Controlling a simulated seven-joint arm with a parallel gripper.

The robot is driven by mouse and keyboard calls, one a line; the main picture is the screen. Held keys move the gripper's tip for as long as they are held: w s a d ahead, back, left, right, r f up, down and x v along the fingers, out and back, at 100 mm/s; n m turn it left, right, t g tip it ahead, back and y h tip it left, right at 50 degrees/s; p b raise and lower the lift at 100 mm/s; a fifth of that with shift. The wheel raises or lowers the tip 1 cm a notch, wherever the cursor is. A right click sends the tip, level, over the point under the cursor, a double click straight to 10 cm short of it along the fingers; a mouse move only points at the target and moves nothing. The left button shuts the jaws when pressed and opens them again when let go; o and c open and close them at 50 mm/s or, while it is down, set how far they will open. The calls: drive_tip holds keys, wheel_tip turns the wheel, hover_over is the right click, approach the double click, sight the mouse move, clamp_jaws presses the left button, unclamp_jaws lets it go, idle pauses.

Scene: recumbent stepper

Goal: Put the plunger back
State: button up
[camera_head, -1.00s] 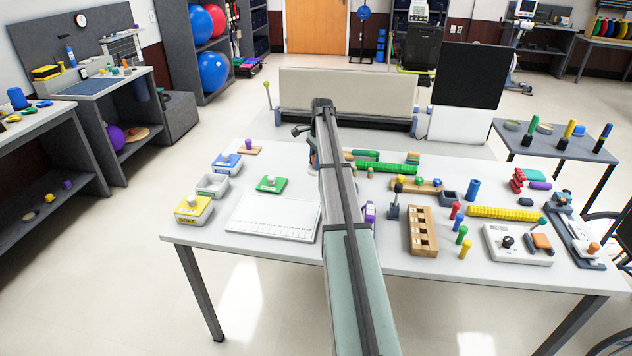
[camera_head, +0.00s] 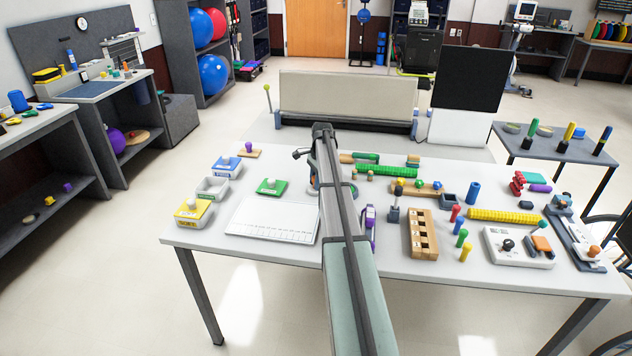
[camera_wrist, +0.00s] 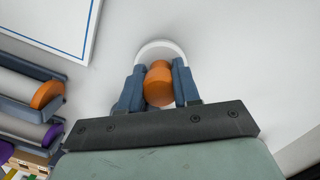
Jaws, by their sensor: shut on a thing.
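In the wrist view my gripper (camera_wrist: 158,88) is shut on an orange rounded knob, which I take to be the plunger (camera_wrist: 158,84). One blue-grey finger is on each side of it. A white round part (camera_wrist: 158,46) shows just beyond the knob; I cannot tell whether it belongs to the plunger or is separate. The plunger's lower end is hidden.
Two grey holders with cylinders, one orange-ended (camera_wrist: 47,94) and one purple-ended (camera_wrist: 53,134), lie left in the wrist view. A blue-lined white panel (camera_wrist: 45,22) is at upper left. On the table, a white tray (camera_head: 272,222) and wooden rack (camera_head: 423,235) flank my arm.

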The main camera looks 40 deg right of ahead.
drive_tip(key=o, duration=1)
drive_tip(key=shift+f, duration=0.1)
drive_tip(key=r, duration=0.4)
drive_tip(key=d+r, duration=0.1)
drive_tip(key=r, duration=0.7)
drive_tip(key=shift+s+d+r, duration=0.1)
drive_tip(key=shift+s+d, duration=0.05)
drive_tip(key=shift+d, duration=0.05)
